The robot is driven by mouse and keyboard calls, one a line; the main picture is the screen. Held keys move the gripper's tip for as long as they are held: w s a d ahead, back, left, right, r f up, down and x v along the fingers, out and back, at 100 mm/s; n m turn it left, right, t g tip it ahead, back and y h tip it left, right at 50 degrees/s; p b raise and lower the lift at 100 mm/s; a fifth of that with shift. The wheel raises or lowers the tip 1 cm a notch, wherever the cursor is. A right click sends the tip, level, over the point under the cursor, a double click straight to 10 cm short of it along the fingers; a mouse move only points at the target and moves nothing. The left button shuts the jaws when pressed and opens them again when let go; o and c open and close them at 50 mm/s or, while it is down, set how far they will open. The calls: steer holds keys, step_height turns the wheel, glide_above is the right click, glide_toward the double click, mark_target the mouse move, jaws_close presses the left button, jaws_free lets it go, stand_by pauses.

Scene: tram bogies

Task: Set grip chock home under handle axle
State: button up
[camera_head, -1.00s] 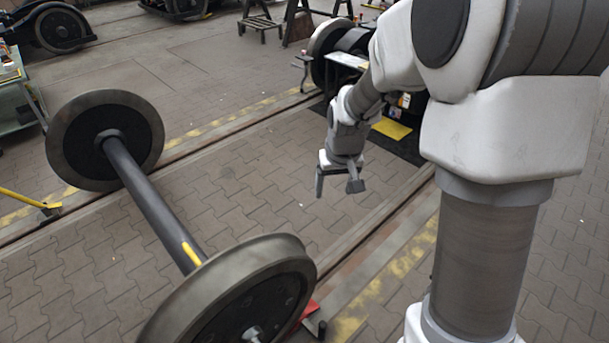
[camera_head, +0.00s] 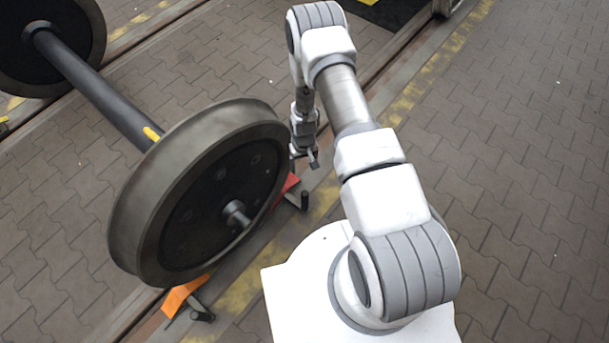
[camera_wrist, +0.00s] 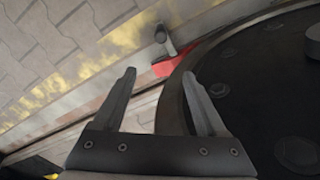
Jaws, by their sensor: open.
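A wheelset stands on the rails, with its near wheel (camera_head: 160,160) and dark axle (camera_head: 100,95) in the head view. A red chock (camera_head: 290,183) with a dark handle (camera_head: 304,201) lies at the near wheel's far side, partly hidden by the wheel. An orange chock (camera_head: 184,294) with a dark handle (camera_head: 203,316) lies at its near side. My gripper (camera_head: 307,162) is open and empty beside the wheel, close to the red chock. In the wrist view, the red chock (camera_wrist: 163,68) and its handle (camera_wrist: 166,42) show just beyond my open fingertips (camera_wrist: 160,73).
The near wheel's rim and dark disc (camera_wrist: 270,80) fill the right of the wrist view, close to my right finger. A rail runs under the wheel, beside a worn yellow line (camera_head: 410,95). The paving (camera_head: 520,140) at the right is clear.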

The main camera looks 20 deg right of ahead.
mark_target(305, 193)
steer(key=f, duration=0.1)
steer(key=s+f, duration=0.1)
steer(key=f, duration=0.1)
steer(key=shift+s, duration=0.15)
step_height(305, 193, down, 17)
steer(key=b, duration=0.7)
steer(key=shift+f, duration=0.2)
jaws_close()
stand_by(1.2)
